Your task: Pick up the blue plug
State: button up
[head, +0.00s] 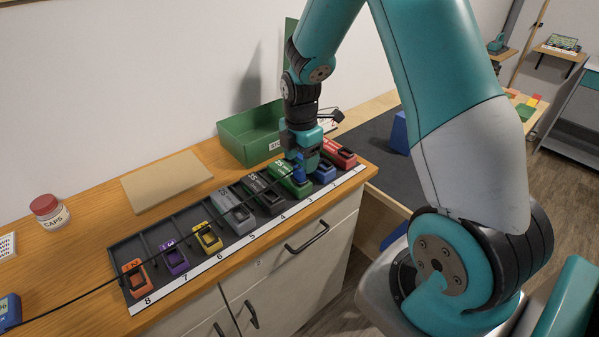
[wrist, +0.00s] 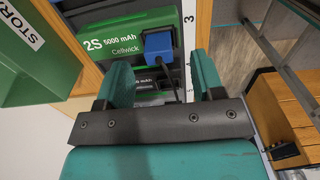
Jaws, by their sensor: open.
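The blue plug (wrist: 158,46) shows in the wrist view at the end of the green battery marked 2S 5000 mAh (wrist: 110,45), with a dark cable running from it. It lies just beyond and roughly between my gripper's teal fingertips (wrist: 162,72). The fingers are apart, with nothing gripped between them. In the head view my gripper (head: 303,158) points down over the green battery (head: 289,180) in the tray. The plug is small and partly hidden by the gripper there, and I cannot tell whether the fingers touch it.
The grey tray (head: 119,254) holds several coloured batteries in numbered slots. A green bin (head: 236,142) stands behind it, close to the gripper. A blue battery (head: 325,172) and a red battery (head: 338,152) sit right of the green one. A black cable crosses the tray. A tan board (head: 166,182) lies behind.

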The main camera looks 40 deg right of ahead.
aim_at(301, 167)
jog(key=shift+w+d+f+p, duration=0.15)
jog(key=shift+f+p, duration=0.25)
jog(key=shift+f, duration=1.55)
jog(key=c, duration=1.1)
jog(key=shift+o, duration=0.2)
jog(key=shift+r, duration=0.1)
